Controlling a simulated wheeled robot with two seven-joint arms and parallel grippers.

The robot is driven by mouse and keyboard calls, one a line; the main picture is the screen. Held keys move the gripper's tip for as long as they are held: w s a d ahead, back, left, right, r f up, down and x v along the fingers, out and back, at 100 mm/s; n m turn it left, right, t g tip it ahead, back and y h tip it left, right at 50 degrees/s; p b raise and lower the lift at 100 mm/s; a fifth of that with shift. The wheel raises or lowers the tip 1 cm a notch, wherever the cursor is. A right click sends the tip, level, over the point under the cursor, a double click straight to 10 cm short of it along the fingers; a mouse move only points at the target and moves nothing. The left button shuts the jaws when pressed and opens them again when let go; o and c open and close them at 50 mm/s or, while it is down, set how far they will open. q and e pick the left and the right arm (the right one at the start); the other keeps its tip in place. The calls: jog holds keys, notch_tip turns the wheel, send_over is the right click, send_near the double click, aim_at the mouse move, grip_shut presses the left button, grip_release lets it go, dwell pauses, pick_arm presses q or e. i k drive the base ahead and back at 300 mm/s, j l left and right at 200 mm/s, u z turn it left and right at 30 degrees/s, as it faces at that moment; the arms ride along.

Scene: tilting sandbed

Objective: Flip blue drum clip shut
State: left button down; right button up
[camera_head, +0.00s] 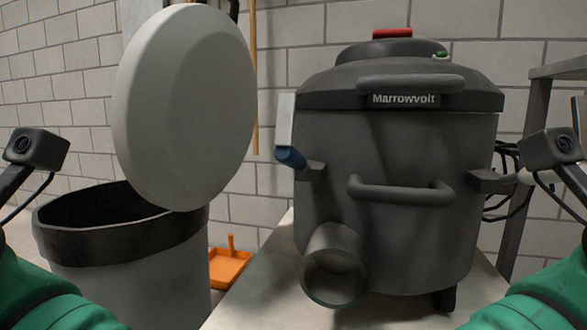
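The dark grey drum (420,235), marked "Marrowvolt" on its head, stands upright on a pale surface. On its left side, a light grey metal strap (284,120) hangs at the rim. The blue clip (290,157) is at the strap's lower end, angled out to the left, just above a dark bracket (312,172) on the drum wall. I cannot tell whether it touches the bracket. My green arms come in at the lower left and lower right corners, each with a dark camera housing above. The fingers of both grippers are out of the picture.
A bin (140,285) with a black liner stands at left, its pale round lid (185,105) upright above it. A hose port (335,265) juts from the drum's front, below a handle (400,191). An orange dustpan (228,268) lies behind. A dark frame (530,150) stands at right.

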aim_at(285, 153)
jog(key=k, duration=1)
